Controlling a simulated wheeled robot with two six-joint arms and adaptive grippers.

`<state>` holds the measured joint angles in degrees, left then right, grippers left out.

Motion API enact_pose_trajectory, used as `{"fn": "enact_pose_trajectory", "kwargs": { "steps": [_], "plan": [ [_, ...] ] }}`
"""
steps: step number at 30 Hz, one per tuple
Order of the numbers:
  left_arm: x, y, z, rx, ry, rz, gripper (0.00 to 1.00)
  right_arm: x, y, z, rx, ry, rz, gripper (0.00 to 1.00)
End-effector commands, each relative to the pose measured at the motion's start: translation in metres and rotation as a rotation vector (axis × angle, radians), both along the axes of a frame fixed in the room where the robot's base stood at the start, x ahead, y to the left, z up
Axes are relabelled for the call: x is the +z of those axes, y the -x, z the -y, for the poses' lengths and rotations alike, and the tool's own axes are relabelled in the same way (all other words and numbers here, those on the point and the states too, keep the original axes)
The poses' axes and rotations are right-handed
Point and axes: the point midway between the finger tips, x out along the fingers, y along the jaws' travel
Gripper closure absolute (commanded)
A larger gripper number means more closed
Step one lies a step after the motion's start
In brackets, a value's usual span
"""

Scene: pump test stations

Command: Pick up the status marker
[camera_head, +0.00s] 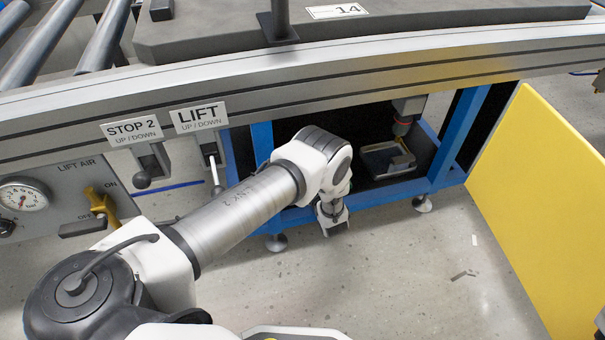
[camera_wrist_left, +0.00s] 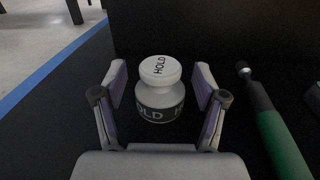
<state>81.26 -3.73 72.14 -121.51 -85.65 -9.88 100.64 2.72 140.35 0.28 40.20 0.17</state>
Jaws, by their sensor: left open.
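The status marker (camera_wrist_left: 159,96) is a white, round-topped piece with HOLD on its cap and HOLD on a dark band around its base. It stands upright on a black surface (camera_wrist_left: 60,130) in the left wrist view. My left gripper (camera_wrist_left: 162,76) is open, with one finger on each side of the marker and a visible gap at both sides. In the head view my left arm reaches down to the opening under the bench, and the hand (camera_head: 333,214) shows only partly. The marker cannot be made out there. My right gripper is not in view.
A green-handled tool (camera_wrist_left: 277,135) lies close to the right of the left gripper. A dark wall stands behind the marker. A blue frame (camera_head: 262,142), an open tray (camera_head: 388,175) and a yellow panel (camera_head: 545,200) surround the opening; lift and stop levers (camera_head: 216,176) are near my arm.

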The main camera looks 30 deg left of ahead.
Motion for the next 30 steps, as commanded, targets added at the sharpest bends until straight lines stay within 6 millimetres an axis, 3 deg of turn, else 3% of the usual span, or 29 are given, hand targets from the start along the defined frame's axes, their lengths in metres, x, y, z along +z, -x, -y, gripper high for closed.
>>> {"fn": "enact_pose_trajectory", "kwargs": {
  "steps": [5, 11, 23, 30],
  "plan": [
    [0.002, -0.001, -0.001, -0.001, 0.000, 0.000, 0.28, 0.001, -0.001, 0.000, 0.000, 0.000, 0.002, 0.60],
    [0.001, -0.001, 0.000, -0.001, 0.000, 0.000, 0.95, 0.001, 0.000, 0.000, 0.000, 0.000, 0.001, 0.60],
    [0.006, -0.001, 0.000, -0.001, 0.000, 0.000, 0.95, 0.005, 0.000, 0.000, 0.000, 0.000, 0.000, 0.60],
    [0.034, -0.001, 0.000, -0.001, -0.001, 0.000, 0.95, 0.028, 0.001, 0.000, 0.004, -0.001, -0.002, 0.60]
  ]
}}
